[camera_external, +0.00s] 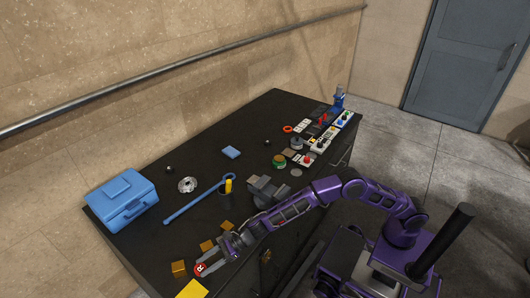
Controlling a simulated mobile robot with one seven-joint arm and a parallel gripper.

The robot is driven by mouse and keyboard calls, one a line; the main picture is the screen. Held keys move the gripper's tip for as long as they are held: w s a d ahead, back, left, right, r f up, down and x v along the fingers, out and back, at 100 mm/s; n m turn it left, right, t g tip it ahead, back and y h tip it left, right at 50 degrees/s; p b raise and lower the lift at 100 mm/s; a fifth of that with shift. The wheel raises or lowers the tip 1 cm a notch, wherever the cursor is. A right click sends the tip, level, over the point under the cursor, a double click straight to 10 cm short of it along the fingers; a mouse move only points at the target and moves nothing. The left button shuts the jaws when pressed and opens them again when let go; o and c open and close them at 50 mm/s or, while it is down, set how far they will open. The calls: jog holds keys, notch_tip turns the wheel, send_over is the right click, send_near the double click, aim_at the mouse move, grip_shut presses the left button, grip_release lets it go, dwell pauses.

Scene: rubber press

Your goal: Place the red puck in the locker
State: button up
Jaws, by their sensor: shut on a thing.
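The red puck (200,268) is small and round, with a pale mark on top. It is between the fingertips of my gripper (203,266), at the near left edge of the black workbench (135,245). My gripper is shut on it, and my purple arm reaches in from the right. Whether the puck touches the bench top or is held just above it, I cannot tell. Nothing in view is clearly a locker. The bench front has a drawer or door with a handle (340,160), partly hidden by my arm.
Brown blocks (179,268) and a yellow sheet (192,289) lie close to my gripper. Control boxes (318,146) crowd the far right end. A grey door (465,65) is behind.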

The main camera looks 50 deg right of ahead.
jog(key=shift+f+b, duration=0.75)
jog(key=shift+f, duration=1.65)
jog(key=shift+f, duration=0.15)
jog(key=o, duration=1.3)
jog(key=shift+r, duration=0.2)
jog(key=b+v, duration=0.1)
jog(key=v, duration=1.1)
jog(key=shift+s+f, duration=0.1)
jog(key=shift+f, duration=0.05)
